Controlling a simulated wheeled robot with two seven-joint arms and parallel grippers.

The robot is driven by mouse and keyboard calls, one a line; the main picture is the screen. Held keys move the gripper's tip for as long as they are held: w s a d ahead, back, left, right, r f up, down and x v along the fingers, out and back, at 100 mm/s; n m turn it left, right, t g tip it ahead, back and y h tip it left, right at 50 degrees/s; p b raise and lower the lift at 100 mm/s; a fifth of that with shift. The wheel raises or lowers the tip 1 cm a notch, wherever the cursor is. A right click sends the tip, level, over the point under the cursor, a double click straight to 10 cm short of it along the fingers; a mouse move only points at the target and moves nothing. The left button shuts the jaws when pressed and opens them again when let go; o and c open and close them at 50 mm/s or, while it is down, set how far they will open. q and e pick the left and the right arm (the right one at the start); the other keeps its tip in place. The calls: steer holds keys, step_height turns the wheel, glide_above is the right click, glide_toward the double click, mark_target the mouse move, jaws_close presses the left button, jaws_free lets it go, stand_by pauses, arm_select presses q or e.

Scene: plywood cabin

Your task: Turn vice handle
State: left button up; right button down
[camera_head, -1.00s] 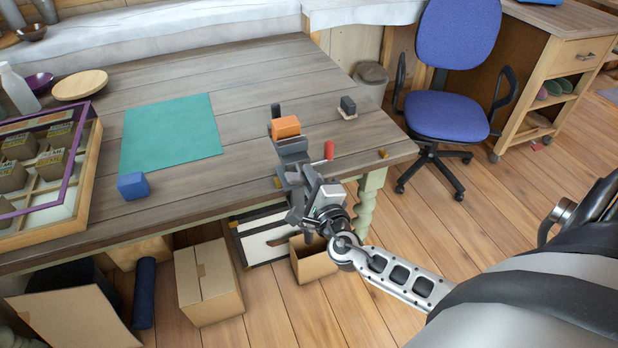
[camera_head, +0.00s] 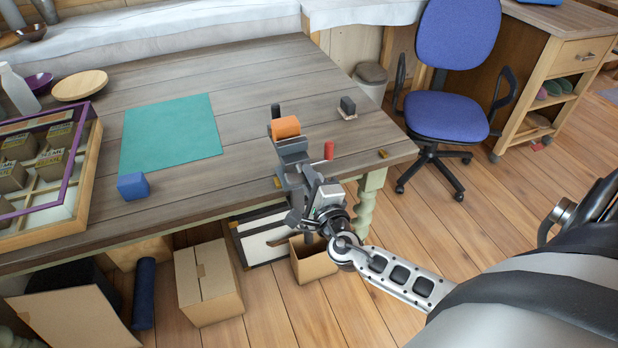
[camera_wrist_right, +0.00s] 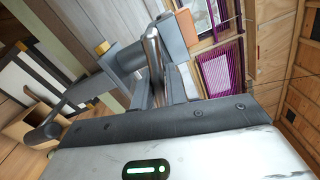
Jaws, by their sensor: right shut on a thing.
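A dark grey vice (camera_head: 292,150) is fixed at the front edge of the wooden workbench (camera_head: 250,75), with an orange block (camera_head: 286,127) at its top. My right gripper (camera_head: 308,184) is at the near side of the vice, just off the bench edge, and is shut on the vice handle. In the right wrist view the fingers (camera_wrist_right: 166,80) close around a metal bar (camera_wrist_right: 152,46) in front of the grey vice body (camera_wrist_right: 124,57). The fingers partly hide the handle. The orange block (camera_wrist_right: 187,26) shows behind. My left gripper is not in view.
A red cylinder (camera_head: 329,150) shows right of the vice. A blue block (camera_head: 133,186), green mat (camera_head: 172,132) and display case (camera_head: 85,185) lie to the left. Cardboard boxes (camera_head: 208,283) stand below the bench. A blue chair (camera_head: 447,113) stands at the right.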

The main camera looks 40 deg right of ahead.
steer(key=shift+n, duration=0.5)
stand_by(2.4)
steer(key=c, duration=1.5)
jaws_free()
steer(key=b+v, duration=0.2)
steer(key=v, duration=1.4)
steer(key=shift+a+r, duration=0.1)
steer(key=shift+w, duration=0.1)
